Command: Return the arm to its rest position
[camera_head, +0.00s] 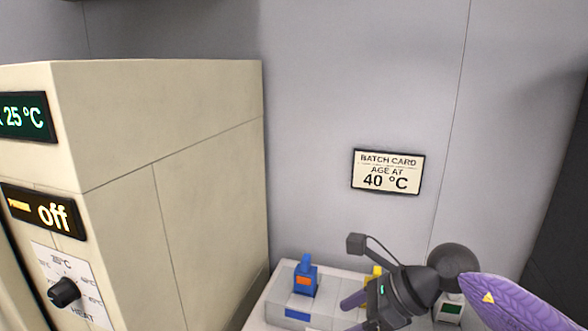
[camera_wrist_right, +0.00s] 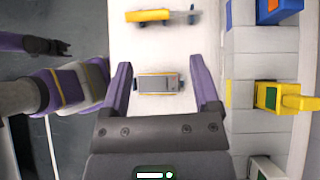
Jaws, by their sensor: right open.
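My right arm comes in from the right in the head view, and its gripper (camera_head: 358,306) is over the white bench near the wall. In the right wrist view my right gripper (camera_wrist_right: 158,80) has its two purple fingers spread apart with nothing held. A small grey cell-like piece with a yellow edge (camera_wrist_right: 158,84) lies on the white surface, framed between the fingers; its height gap to them is unclear. Purple and dark arm parts, seemingly of my left arm, show at the left of the wrist view.
A cream cabinet (camera_head: 205,200) with a dial and an "off" display stands at left. A batch card (camera_head: 388,171) reading 40 °C hangs on the wall. Blue (camera_head: 305,276), yellow (camera_wrist_right: 268,97) and green-marked (camera_head: 450,308) units line the bench. A yellow tool (camera_wrist_right: 150,15) lies beyond the cell-like piece.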

